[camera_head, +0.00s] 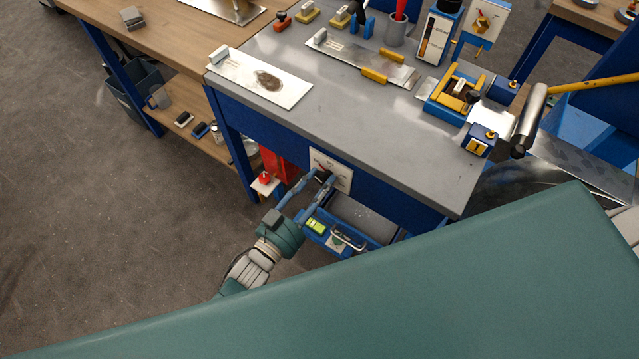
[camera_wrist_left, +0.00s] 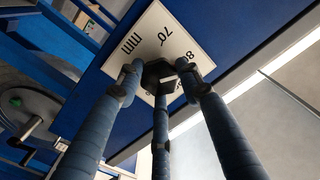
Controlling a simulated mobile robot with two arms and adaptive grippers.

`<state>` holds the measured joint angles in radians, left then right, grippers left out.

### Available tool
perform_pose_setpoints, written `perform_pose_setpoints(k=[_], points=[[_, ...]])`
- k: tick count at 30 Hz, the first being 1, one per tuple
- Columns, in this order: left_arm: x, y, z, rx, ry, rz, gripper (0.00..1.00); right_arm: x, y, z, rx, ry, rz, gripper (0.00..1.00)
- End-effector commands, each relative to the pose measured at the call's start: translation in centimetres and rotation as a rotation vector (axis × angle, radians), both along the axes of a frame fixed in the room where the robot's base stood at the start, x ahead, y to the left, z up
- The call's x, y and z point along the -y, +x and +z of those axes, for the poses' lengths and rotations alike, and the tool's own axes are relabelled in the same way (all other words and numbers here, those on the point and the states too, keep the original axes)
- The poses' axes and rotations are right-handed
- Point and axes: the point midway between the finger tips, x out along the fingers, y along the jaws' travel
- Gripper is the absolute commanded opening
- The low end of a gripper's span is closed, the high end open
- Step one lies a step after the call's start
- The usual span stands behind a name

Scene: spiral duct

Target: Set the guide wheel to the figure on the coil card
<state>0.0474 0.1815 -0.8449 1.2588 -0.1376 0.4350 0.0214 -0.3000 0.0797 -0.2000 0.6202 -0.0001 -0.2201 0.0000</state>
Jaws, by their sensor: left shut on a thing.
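A white dial plate (camera_head: 342,182) is on the blue front of the grey bench, below its top edge. In the left wrist view the plate (camera_wrist_left: 160,36) carries "mm", "70" and part of a figure starting with 8. A black knob (camera_wrist_left: 154,72) sits in its middle; I take it for the guide wheel. My left gripper (camera_head: 318,180) is shut on it, with three blue fingers around it. Fingers hide part of the scale, and I cannot tell the setting. My right gripper is out of view.
The grey bench top (camera_head: 350,110) holds plates and blue-yellow fixtures. The floor at left is clear.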

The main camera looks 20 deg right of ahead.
Motion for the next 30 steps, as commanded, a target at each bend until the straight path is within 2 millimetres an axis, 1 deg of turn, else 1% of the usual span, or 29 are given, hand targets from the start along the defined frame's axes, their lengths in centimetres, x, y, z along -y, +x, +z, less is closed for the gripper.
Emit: perform_pose_setpoints(k=[1, 2, 3, 6, 14, 17, 20, 30], points=[[-0.5, 0.2, -0.7, -0.009, 0.015, 0.008, 0.1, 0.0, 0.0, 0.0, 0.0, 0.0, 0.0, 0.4], [-0.5, 0.2, -0.7, -0.009, 0.015, 0.008, 0.1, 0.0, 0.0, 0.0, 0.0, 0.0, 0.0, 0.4], [-0.5, 0.2, -0.8, -0.009, 0.015, 0.008, 0.38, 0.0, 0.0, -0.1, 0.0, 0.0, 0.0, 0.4], [-0.5, 0.1, -0.7, -0.009, 0.015, 0.007, 0.55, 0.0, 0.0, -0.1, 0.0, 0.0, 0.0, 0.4], [-0.2, 0.0, -0.4, -0.004, 0.009, 0.003, 0.55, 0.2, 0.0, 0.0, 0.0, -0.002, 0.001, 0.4], [-0.6, -0.3, -0.5, -0.005, 0.01, 0.002, 0.55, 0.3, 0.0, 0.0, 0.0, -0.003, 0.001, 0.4], [-1.6, -1.2, -0.5, -0.007, 0.01, 0.002, 0.55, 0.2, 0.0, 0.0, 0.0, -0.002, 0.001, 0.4], [-7.3, -5.5, -0.6, -0.008, 0.011, 0.003, 0.55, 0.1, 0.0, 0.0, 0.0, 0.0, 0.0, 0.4]])
